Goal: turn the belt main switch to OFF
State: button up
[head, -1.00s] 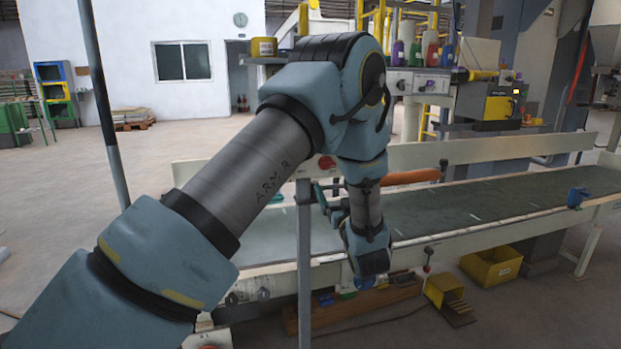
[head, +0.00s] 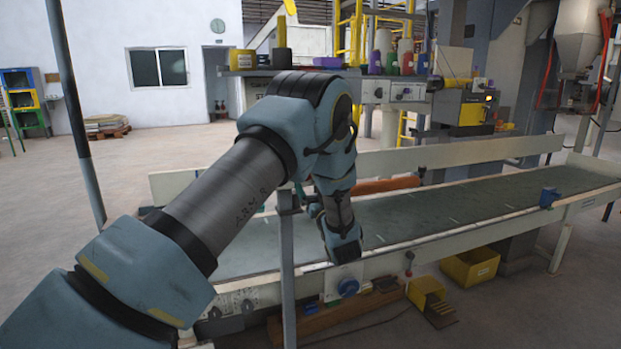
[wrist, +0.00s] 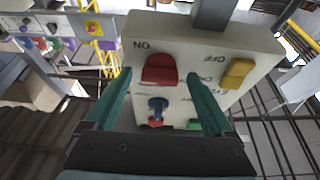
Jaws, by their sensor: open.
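A pale control box (wrist: 185,40) fills the middle of the wrist view, with its lettering upside down. An ON label sits by the red handle's upper left, and an OFF label sits between the red and yellow parts. No legible label tells which one is the belt main switch. My gripper (wrist: 161,80) is open, its teal fingers on either side of the red handle. In the head view, my arm hides the box.
A grey post (head: 287,270) stands in front of the long conveyor belt (head: 450,215). Yellow bins (head: 470,266) stand on the floor beneath. Open floor lies at left.

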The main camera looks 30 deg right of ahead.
jog(key=shift+w, duration=0.15)
jog(key=c, duration=1.4)
